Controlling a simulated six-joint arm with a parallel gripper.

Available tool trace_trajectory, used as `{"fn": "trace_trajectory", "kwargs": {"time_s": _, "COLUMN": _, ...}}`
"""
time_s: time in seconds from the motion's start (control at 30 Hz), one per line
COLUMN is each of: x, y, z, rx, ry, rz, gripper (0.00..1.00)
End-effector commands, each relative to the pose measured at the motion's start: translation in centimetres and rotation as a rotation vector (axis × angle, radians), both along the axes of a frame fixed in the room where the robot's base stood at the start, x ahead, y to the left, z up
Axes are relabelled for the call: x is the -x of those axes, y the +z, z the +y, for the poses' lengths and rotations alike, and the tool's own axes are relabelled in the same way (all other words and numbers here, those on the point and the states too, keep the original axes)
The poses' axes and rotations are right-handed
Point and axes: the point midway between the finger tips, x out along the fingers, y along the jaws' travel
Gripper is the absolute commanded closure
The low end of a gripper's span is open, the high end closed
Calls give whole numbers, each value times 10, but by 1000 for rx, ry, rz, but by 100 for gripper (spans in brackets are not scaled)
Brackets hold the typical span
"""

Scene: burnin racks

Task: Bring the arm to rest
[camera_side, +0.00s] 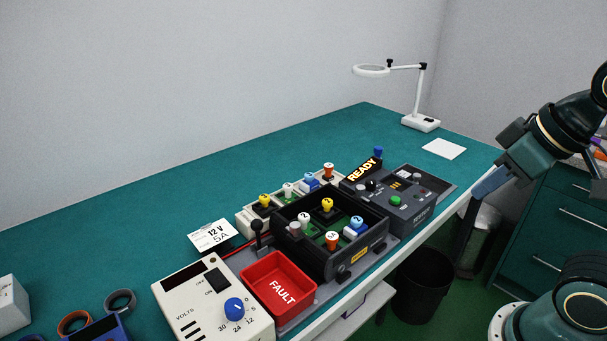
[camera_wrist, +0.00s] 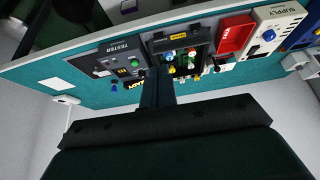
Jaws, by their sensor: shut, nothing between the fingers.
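My gripper (camera_side: 490,186) hangs at the right in the side view, beyond the table's right front edge and apart from everything on it. In the wrist view my gripper (camera_wrist: 157,90) shows as dark fingers close together, shut and empty. The arm is raised and folded at the right of the side view.
On the green bench (camera_side: 130,240) stand a black rack (camera_side: 322,262) with colored-knob parts, a tester box (camera_side: 405,205) with a READY sign, a red FAULT bin (camera_side: 290,265), a supply (camera_side: 195,285) and a lamp (camera_side: 421,95). A black bin (camera_side: 425,282) stands on the floor.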

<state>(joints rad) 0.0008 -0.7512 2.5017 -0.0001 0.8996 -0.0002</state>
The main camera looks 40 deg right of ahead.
Motion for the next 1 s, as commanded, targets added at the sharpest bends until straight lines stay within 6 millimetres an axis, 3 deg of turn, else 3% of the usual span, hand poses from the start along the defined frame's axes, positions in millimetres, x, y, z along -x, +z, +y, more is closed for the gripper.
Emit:
{"fn": "trace_trajectory", "kwargs": {"time_s": 0.5, "x": 0, "y": 0, "z": 0, "rx": 0, "ry": 0, "rz": 0, "gripper": 100}}
{"fn": "trace_trajectory", "kwargs": {"time_s": 0.53, "x": 0, "y": 0, "z": 0, "rx": 0, "ry": 0, "rz": 0, "gripper": 98}}
{"fn": "trace_trajectory", "kwargs": {"time_s": 0.73, "x": 0, "y": 0, "z": 0, "rx": 0, "ry": 0, "rz": 0, "gripper": 59}}
{"fn": "trace_trajectory", "kwargs": {"time_s": 1.0, "x": 0, "y": 0, "z": 0, "rx": 0, "ry": 0, "rz": 0, "gripper": 58}}
